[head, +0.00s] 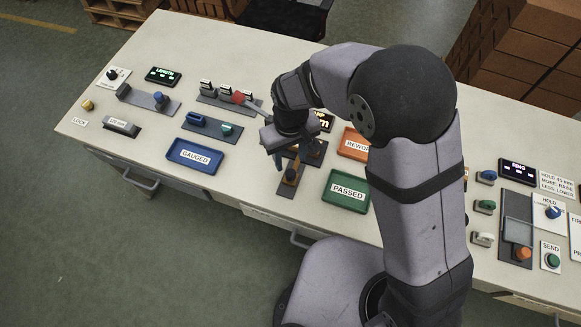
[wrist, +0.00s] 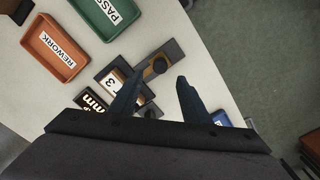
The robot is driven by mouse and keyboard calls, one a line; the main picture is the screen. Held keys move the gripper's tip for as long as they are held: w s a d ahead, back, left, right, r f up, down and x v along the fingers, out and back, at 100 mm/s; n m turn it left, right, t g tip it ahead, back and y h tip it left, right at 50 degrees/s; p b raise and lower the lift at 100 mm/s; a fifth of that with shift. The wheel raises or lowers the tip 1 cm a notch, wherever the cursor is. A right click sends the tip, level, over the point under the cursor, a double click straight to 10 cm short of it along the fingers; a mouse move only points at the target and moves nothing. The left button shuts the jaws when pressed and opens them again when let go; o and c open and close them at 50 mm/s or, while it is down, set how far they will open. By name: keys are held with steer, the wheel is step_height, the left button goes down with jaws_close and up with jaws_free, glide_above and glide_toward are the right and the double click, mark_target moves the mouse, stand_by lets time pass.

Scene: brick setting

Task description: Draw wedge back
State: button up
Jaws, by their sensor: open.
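A small tan-brown piece, which looks like the wedge (head: 291,175), sits on a narrow dark plate (head: 284,189) near the table's front edge. In the wrist view the tan-brown piece (wrist: 156,67) lies on its plate just beyond my fingertips. A dark round knob (wrist: 151,110) shows between my fingers, close to the left one. My gripper (head: 275,160) is open above this fixture, and its fingers (wrist: 160,85) hold nothing that I can see. My gripper and arm hide part of the fixture in the head view, so I cannot tell whether a finger touches it.
A green PASSED tray (head: 346,207) and an orange REWORK tray (head: 353,145) stand right of the fixture. A blue GAUGED tray (head: 195,171) stands left. A lit mm display (wrist: 91,102) is beside the fixture. Knobs and switches line the right end.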

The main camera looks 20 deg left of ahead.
mark_target(290, 172)
steer(key=shift+f+p, duration=0.7)
steer(key=shift+f, duration=2.7)
steer(key=shift+c, duration=0.6)
